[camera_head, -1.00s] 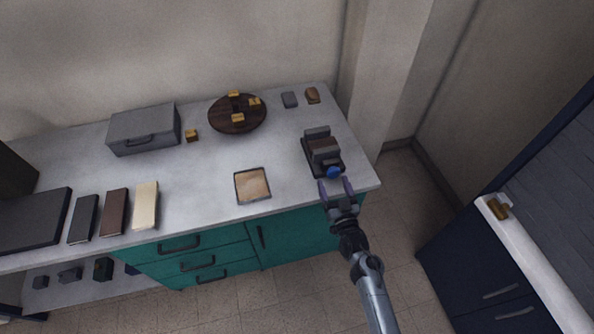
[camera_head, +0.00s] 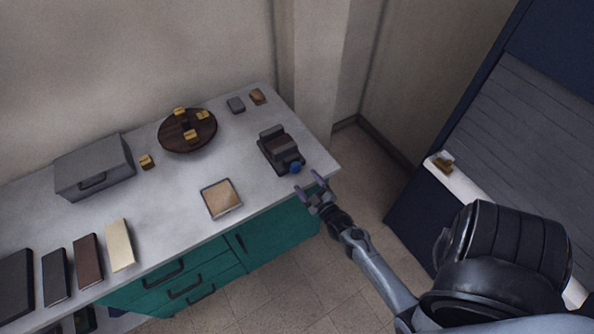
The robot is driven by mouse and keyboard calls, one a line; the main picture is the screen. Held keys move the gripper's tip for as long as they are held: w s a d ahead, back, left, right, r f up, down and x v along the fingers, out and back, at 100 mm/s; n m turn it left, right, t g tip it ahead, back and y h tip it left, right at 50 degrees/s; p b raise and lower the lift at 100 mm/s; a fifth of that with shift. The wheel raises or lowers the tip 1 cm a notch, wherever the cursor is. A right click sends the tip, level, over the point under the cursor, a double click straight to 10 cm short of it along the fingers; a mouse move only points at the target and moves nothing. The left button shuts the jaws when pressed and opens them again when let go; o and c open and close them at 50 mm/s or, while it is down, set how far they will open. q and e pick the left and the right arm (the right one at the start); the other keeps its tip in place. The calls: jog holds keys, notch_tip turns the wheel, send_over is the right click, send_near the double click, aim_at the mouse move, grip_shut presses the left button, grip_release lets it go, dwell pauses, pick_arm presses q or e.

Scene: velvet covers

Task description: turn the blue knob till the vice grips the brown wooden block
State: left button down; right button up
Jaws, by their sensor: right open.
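The vice (camera_head: 273,135) is dark grey and sits near the right end of the grey worktop. A brown wooden block (camera_head: 281,146) lies between its jaws; I cannot tell whether both jaws touch it. The blue knob (camera_head: 295,167) is on the vice's front end, facing the worktop's front edge. My right gripper (camera_head: 309,188) is open and empty, just in front of the knob and slightly to its right, with its two fingers pointing toward the vice. A small gap seems to separate the fingers from the knob. My left gripper is not in view.
A grey block (camera_head: 236,105) and a brown one (camera_head: 258,97) lie behind the vice.

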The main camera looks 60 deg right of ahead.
aim_at(297, 170)
jog(key=x, duration=0.6)
jog(key=shift+w, duration=0.25)
jog(key=c, duration=1)
jog(key=shift+c, duration=0.2)
